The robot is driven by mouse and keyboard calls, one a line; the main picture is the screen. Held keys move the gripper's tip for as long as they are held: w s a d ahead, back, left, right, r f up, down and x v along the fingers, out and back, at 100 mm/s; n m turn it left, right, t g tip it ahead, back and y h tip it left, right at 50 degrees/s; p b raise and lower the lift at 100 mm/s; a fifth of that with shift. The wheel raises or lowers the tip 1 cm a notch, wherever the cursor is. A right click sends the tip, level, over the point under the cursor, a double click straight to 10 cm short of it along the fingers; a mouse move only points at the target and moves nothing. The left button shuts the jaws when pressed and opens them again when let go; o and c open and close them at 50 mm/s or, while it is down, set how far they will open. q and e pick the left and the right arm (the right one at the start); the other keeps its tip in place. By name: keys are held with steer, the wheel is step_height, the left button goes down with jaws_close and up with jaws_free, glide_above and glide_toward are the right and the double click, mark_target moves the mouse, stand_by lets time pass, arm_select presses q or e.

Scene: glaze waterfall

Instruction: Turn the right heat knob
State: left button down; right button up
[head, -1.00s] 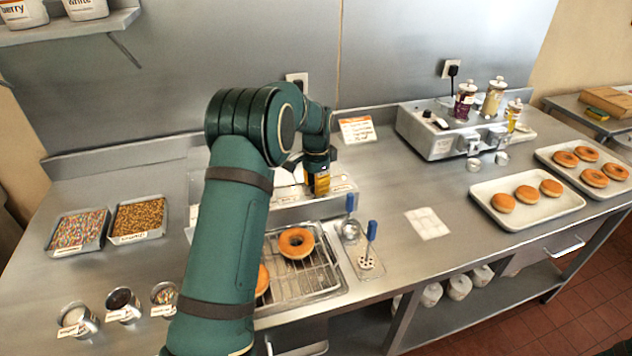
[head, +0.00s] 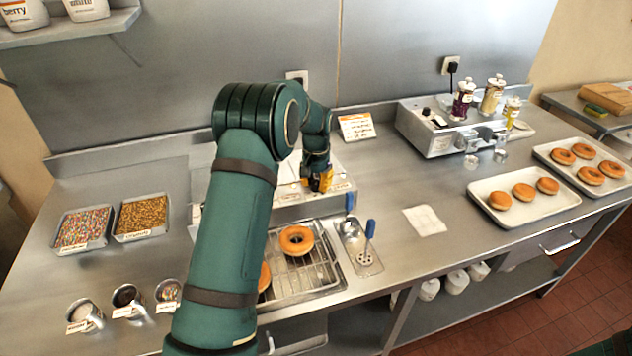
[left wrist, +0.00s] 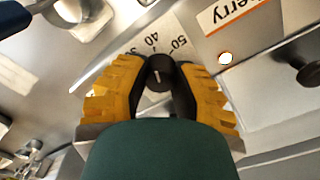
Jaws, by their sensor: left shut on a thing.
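The heat knob (left wrist: 160,75) is a round black knob with a white pointer mark. It shows in the left wrist view in front of a dial plate (left wrist: 150,40) printed with 40 and 50. My left gripper (left wrist: 161,82) has yellow pads, one on each side of the knob, and is shut on it. In the head view my left gripper (head: 319,180) is at the front right of the glaze machine (head: 287,196), and my arm hides much of that machine. The knob itself is hidden in the head view. My right gripper is not in view.
A doughnut (head: 296,240) lies on the wire rack (head: 318,273) in front of the machine, with blue-handled tools (head: 368,240) beside it. Sprinkle trays (head: 84,230) stand left. Doughnut trays (head: 527,208) and a topping unit (head: 440,140) stand right.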

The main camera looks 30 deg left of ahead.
mark_target(316, 182)
arm_select(q)
steer(key=shift+f, duration=0.1)
steer(key=c, duration=0.6)
jaws_free()
steer(key=shift+c, duration=0.2)
step_height(316, 182, up, 12)
stand_by(0.4)
